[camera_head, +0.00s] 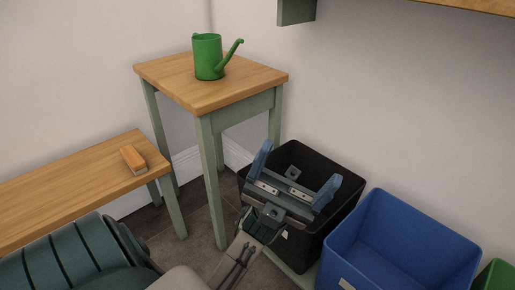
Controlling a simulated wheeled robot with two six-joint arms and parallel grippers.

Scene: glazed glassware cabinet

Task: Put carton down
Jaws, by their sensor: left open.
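My left gripper (301,162) is open, its two blue fingers wide apart with nothing between them. It is over the black bin (345,214) and hides part of the bin's inside. I see no carton that I can make out in this view. My right gripper is not in view.
A green watering can (208,58) stands on a small wooden table (164,72) behind the bin. An orange block-like item (132,157) lies on a low bench (62,192) at left. A blue bin (400,235) and a green one (494,277) stand at right.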

